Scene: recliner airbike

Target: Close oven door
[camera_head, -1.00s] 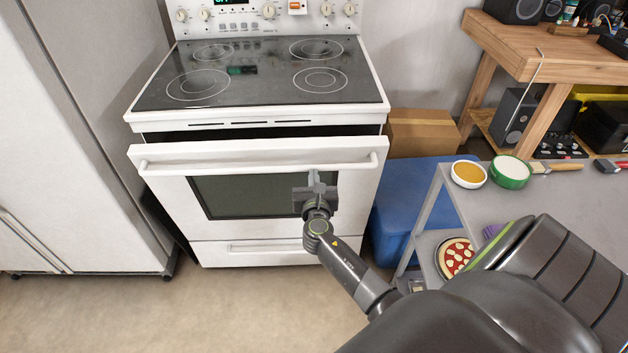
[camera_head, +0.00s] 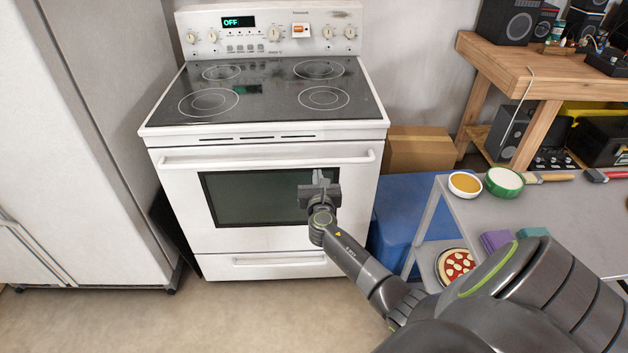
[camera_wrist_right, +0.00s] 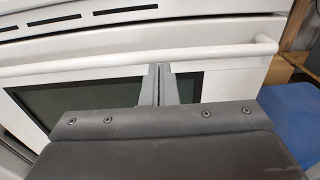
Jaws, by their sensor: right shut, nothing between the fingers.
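The white oven (camera_head: 265,120) stands against the back wall with a black glass cooktop. Its door (camera_head: 180,202) is upright and looks flush under the cooktop, with no dark gap along its top edge. The door has a white bar handle (camera_head: 230,162) and a dark window (camera_head: 250,198). My right gripper (camera_head: 319,178) is shut and empty in front of the right part of the window, just below the handle. In the right wrist view its fingertips (camera_wrist_right: 162,72) overlap the handle (camera_wrist_right: 220,52); contact is unclear. My left gripper is not in view.
A white fridge (camera_head: 90,120) stands left of the oven. To the right are a blue bin (camera_head: 395,215), a cardboard box (camera_head: 420,150) and a grey cart (camera_head: 545,205) with bowls and a pizza (camera_head: 455,265). The floor (camera_head: 220,315) in front is clear.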

